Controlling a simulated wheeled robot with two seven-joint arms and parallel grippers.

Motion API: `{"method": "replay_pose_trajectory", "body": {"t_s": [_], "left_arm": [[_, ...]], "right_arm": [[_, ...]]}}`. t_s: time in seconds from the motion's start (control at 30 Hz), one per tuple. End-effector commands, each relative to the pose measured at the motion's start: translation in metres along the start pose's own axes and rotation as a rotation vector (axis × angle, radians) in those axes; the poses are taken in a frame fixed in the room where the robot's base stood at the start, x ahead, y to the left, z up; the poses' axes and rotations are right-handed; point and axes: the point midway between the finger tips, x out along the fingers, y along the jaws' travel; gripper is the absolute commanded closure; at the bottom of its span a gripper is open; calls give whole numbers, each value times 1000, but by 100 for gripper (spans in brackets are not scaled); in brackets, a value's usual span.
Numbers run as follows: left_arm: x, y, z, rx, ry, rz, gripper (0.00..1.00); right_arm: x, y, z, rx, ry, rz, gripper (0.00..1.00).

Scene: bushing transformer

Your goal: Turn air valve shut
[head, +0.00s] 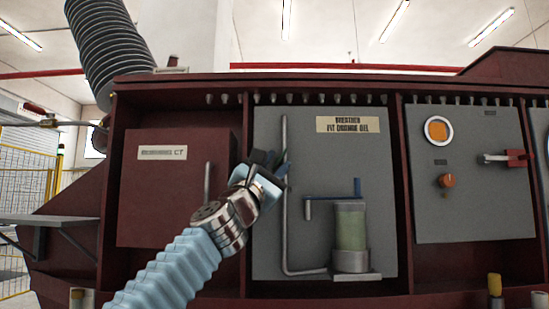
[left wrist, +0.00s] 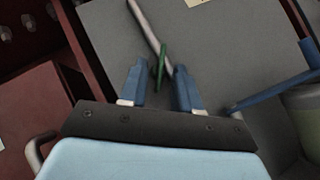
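A thin grey pipe (head: 285,220) runs up the grey panel marked as breather. In the left wrist view the pipe (left wrist: 147,22) carries a small green handle (left wrist: 160,66), which looks like the air valve; in the head view my gripper hides it. My left gripper (head: 275,165) is at the pipe, left of the breather. In the left wrist view my left gripper (left wrist: 160,82) is open, its two blue fingers on either side of the green handle with gaps. Contact cannot be told. My right gripper is not in view.
A breather with a green-tinted cylinder (head: 350,228) and a blue lever (head: 333,196) stands right of the pipe. Left is a dark red box with a handle (head: 208,184). A panel at right holds a red-handled lever (head: 517,158) and an orange knob (head: 446,180).

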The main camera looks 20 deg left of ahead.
Motion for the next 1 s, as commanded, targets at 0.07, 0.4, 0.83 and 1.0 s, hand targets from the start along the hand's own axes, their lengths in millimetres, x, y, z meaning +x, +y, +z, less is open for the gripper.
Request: {"method": "replay_pose_trajectory", "body": {"t_s": [0.07, 0.4, 0.83, 1.0], "left_arm": [[0, 0, 0, 0, 0, 0, 68], [0, 0, 0, 0, 0, 0, 100], [2, 4, 3, 37, 1, -34, 100], [4, 7, 5, 105, 0, -102, 100]], "right_arm": [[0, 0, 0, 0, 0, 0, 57], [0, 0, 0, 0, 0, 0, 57], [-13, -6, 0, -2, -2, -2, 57], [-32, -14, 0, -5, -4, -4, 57]]}}
